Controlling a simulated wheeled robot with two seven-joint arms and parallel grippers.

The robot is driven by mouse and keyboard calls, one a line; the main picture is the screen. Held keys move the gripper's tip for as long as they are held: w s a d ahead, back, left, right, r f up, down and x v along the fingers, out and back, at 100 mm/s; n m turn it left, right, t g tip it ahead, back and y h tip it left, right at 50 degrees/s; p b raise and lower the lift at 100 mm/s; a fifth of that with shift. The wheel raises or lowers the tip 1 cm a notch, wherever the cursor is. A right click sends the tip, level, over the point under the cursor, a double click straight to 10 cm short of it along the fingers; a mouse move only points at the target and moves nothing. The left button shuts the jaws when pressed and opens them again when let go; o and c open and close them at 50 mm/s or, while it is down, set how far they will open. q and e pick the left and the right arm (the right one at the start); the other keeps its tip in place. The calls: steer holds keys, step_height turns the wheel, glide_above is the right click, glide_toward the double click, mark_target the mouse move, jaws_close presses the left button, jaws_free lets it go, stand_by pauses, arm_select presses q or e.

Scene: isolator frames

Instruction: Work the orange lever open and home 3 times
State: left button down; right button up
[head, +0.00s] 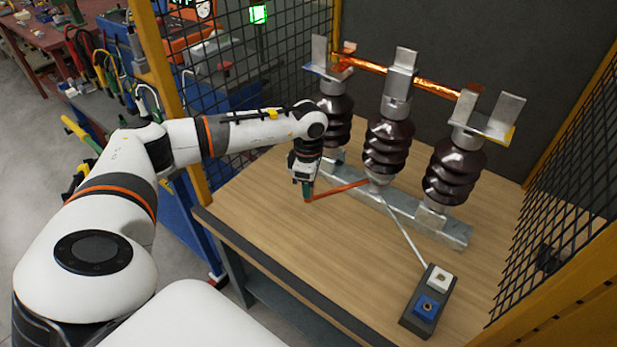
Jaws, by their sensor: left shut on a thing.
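The orange lever (340,190) is a thin bar running from the foot of the middle insulator (388,145) towards the left. My left gripper (307,194) points down at the lever's left, free end and is shut on it. The fingers hide the very tip of the lever. The isolator has three dark brown ribbed insulators on a grey metal rail (455,232). A copper-coloured bar (425,83) spans the metal jaws on top of the insulators. My right gripper is not in view.
A dark box with a white and a blue block (428,303) stands at the table's front right; a grey rod (405,236) runs towards it. Black mesh and yellow posts (168,80) bound the wooden table (270,215). Its front left is clear.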

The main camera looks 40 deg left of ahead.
arm_select(q)
steer(key=c, duration=1.4)
jaws_free()
steer(key=shift+w+r, duration=0.15)
steer(key=shift+w, duration=0.05)
steer(key=shift+o, duration=0.7)
step_height(320, 180, up, 12)
steer(key=shift+f+b, duration=0.1)
steer(key=shift+b, duration=0.75)
